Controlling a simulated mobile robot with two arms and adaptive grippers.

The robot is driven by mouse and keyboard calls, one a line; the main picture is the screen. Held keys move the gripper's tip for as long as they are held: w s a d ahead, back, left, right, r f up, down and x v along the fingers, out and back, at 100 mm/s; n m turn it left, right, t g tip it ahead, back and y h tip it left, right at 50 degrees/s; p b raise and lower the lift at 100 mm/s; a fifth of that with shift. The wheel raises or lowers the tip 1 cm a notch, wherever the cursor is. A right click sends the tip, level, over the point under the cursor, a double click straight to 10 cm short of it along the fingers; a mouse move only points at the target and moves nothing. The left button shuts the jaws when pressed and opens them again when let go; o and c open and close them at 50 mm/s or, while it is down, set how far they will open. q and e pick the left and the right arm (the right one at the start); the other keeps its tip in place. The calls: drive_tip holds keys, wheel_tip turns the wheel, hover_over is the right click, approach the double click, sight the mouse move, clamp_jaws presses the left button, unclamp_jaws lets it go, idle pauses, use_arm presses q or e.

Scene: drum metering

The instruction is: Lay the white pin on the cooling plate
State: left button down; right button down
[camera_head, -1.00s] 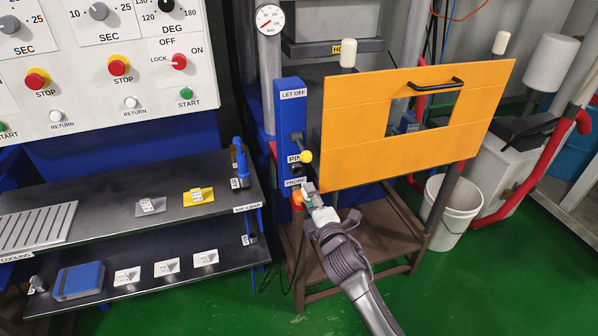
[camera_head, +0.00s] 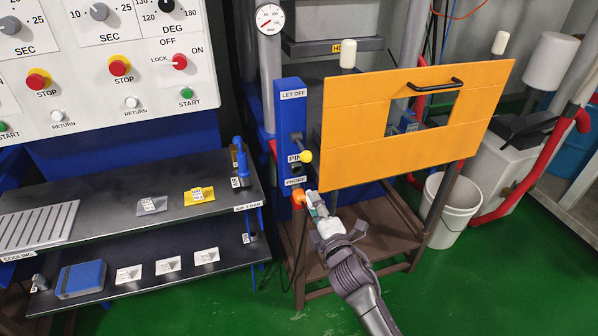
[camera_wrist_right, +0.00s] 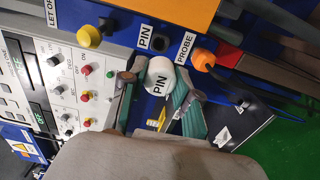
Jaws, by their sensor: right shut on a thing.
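In the head view my right gripper (camera_head: 312,200) is just below the PROBE label and beside the orange probe (camera_head: 298,196); the pin is not clearly visible there. I cannot tell how far the pin stands from the blue post. The cooling plate (camera_head: 40,222), pale and slotted, lies on the left end of the upper shelf, with no pin visible on it. My left gripper is not in view.
The blue post (camera_head: 289,120) has a yellow knob (camera_head: 305,156). An orange panel (camera_head: 355,140) stands just right of it. The dark upper shelf (camera_head: 110,212) carries a grey tag and a yellow tag (camera_head: 198,195). Bare shelf lies between plate and tags.

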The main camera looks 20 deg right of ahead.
drive_tip(key=s, duration=0.3)
drive_tip(key=shift+s+p, duration=0.1)
drive_tip(key=shift+p, duration=0.2)
idle(0.4)
drive_tip(key=s+r, duration=0.3)
drive_tip(key=s, duration=0.6)
drive_tip(key=s+a+r, duration=0.1)
drive_tip(key=s+r, duration=0.2)
drive_tip(key=s, duration=0.7)
drive_tip(key=shift+r+h, duration=0.3)
drive_tip(key=shift+r, duration=0.05)
drive_tip(key=shift+a, duration=0.1)
